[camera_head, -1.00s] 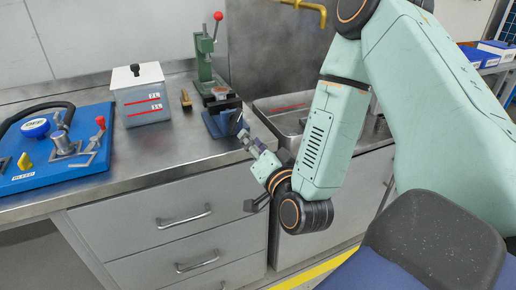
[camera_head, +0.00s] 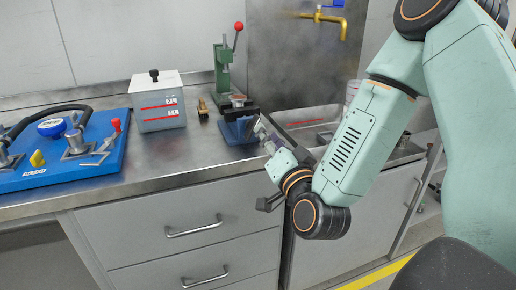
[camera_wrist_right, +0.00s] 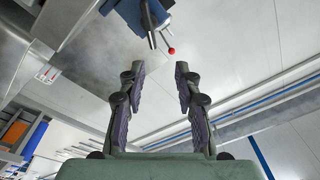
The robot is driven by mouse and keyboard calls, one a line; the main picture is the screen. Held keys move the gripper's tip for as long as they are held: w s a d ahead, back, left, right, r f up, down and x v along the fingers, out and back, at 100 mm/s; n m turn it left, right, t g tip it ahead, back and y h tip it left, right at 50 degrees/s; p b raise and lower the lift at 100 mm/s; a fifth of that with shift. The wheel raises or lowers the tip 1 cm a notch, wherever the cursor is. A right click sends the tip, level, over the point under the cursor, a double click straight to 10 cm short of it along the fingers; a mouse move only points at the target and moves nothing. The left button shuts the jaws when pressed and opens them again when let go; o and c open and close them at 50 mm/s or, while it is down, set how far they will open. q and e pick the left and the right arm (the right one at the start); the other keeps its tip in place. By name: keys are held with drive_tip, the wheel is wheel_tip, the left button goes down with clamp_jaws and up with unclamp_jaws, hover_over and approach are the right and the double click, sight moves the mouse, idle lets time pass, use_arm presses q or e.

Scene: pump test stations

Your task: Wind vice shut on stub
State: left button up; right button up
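A blue vice (camera_head: 240,129) stands near the bench's front edge, in front of a green press (camera_head: 223,70) with a red-knobbed lever (camera_head: 238,27). My right gripper (camera_head: 264,130) is just right of the vice and partly overlaps it in the head view. In the right wrist view the gripper (camera_wrist_right: 158,80) has its two fingers well apart with nothing between them. Blue metal, which looks like the vice (camera_wrist_right: 150,12), and a red ball (camera_wrist_right: 171,50) show beyond the fingertips. I cannot make out a stub or the vice's handle clearly. My left gripper is not in view.
A white container (camera_head: 158,105) with red lines and a blue board (camera_head: 65,150) with hose and valves stand to the left. A small brown item (camera_head: 202,108) lies beside the press. A sink (camera_head: 310,125) with a brass tap (camera_head: 325,18) is at the right. Bare bench lies in front.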

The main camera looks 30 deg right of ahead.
sight(252, 127)
use_arm(q)
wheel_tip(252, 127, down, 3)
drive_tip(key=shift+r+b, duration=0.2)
drive_tip(key=shift+b, duration=0.6)
use_arm(e)
drive_tip(key=w+n, duration=0.1)
drive_tip(key=w, duration=0.2)
drive_tip(key=w+d+f, duration=0.1)
drive_tip(key=w, duration=0.2)
drive_tip(key=w+f+n+g+y, duration=0.1)
drive_tip(key=w, duration=0.1)
drive_tip(key=shift+w+d+f+n, duration=0.15)
drive_tip(key=shift+w+d+n, duration=0.15)
drive_tip(key=shift+w+d, duration=0.1)
drive_tip(key=shift+a, duration=0.1)
clamp_jaws()
